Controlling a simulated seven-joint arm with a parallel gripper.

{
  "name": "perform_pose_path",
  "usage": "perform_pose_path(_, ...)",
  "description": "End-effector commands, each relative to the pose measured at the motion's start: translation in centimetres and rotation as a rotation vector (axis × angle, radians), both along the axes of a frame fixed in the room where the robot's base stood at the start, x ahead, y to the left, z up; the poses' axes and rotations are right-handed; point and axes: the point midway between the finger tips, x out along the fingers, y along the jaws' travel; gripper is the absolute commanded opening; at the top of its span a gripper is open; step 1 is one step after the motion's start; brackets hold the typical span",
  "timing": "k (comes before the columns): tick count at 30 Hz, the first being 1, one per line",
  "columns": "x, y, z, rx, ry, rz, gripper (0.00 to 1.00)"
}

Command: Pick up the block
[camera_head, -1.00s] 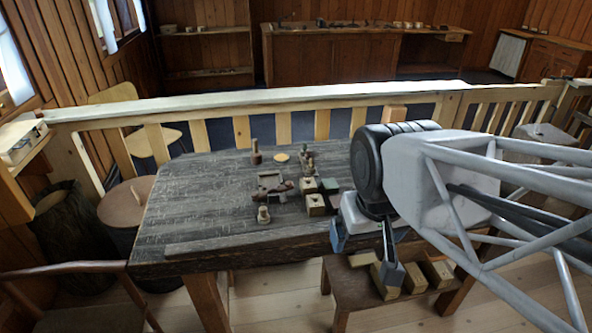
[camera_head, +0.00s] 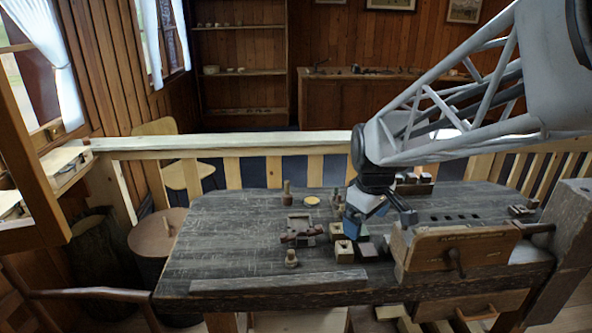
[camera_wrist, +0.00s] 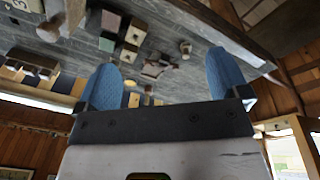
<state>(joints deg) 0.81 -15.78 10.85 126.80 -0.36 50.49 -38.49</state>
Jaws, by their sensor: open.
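Several small blocks stand on the dark workbench. A pale block with a dark spot on its face (camera_head: 344,250) is near the front, with a dark block (camera_head: 367,250) close on its right. Another pale block (camera_head: 336,231) is just behind. My gripper (camera_head: 381,222) is open and empty above and behind these blocks, its blue finger on the left. In the wrist view my two blue fingers (camera_wrist: 165,80) are spread wide, with pale blocks (camera_wrist: 136,32) on the bench beyond them. Which block is meant, I cannot tell.
The workbench (camera_head: 225,235) is bare at its left. A spool (camera_head: 287,194), a yellow disc (camera_head: 311,201), a small turned piece (camera_head: 292,258) and a shallow tray-like piece (camera_head: 299,225) stand left of my gripper. A wooden vise (camera_head: 455,250) rises at the right.

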Motion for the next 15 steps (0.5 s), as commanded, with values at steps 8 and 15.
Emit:
perform_pose_path(8, 6.6, -0.2, -2.7, -0.022, 0.034, 0.203, 0.94)
perform_pose_path(15, 12.1, -0.4, -5.7, -0.037, 0.059, 0.379, 0.94)
